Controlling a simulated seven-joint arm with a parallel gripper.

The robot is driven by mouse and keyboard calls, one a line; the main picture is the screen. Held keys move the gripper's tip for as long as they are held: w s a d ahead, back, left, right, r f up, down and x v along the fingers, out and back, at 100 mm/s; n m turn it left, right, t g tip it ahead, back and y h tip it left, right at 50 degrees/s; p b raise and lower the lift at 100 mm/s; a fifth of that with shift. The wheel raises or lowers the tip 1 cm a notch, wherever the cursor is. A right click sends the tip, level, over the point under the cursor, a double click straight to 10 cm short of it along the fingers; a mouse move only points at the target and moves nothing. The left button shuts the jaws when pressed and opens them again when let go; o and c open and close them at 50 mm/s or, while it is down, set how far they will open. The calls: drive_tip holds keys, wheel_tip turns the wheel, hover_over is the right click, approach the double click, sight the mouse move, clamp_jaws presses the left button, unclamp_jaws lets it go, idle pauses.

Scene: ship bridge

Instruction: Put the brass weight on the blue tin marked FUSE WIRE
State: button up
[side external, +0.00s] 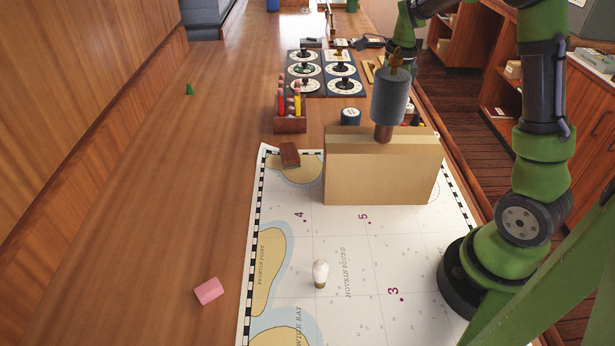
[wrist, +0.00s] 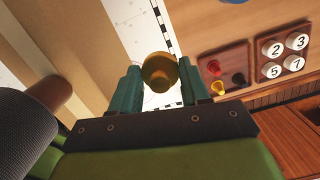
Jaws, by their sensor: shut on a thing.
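The brass weight (wrist: 158,72) is between the teal fingers of my gripper (wrist: 160,88) in the wrist view. The gripper is shut on it and holds it above the surface. In the side external view a grey cylinder hides the fingers and the weight. A small dark blue round tin (side external: 350,117) stands just behind the cardboard box in that view; its marking is not legible. A bit of blue (wrist: 235,1) at the top edge of the wrist view may be this tin, ahead and to the right of the weight.
The grey cylinder (side external: 390,97) with a brown lower end is close beside my gripper, above the tall cardboard box (side external: 375,172). A peg rack (side external: 290,123) and dials (side external: 320,70) stand farther back. A bulb (side external: 320,273) and pink block (side external: 209,291) are in front. The left counter is mostly clear.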

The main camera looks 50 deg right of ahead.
drive_tip(key=f, duration=0.4)
drive_tip(key=shift+w+d, duration=0.25)
drive_tip(key=shift+w, duration=0.15)
hover_over(350, 112)
drive_tip(key=shift+d+f, duration=0.15)
drive_tip(key=shift+f, duration=0.6)
drive_tip(key=shift+s+f, duration=0.1)
drive_tip(key=shift+f, duration=1.65)
drive_tip(key=shift+f, duration=0.15)
drive_tip(key=o, duration=1.2)
drive_tip(key=r, duration=0.8)
drive_tip(key=s+r, duration=0.1)
drive_tip(key=r, duration=0.3)
drive_tip(key=shift+s+d+r, duration=0.1)
drive_tip(key=shift+d+r, duration=0.05)
drive_tip(key=shift+d, duration=0.25)
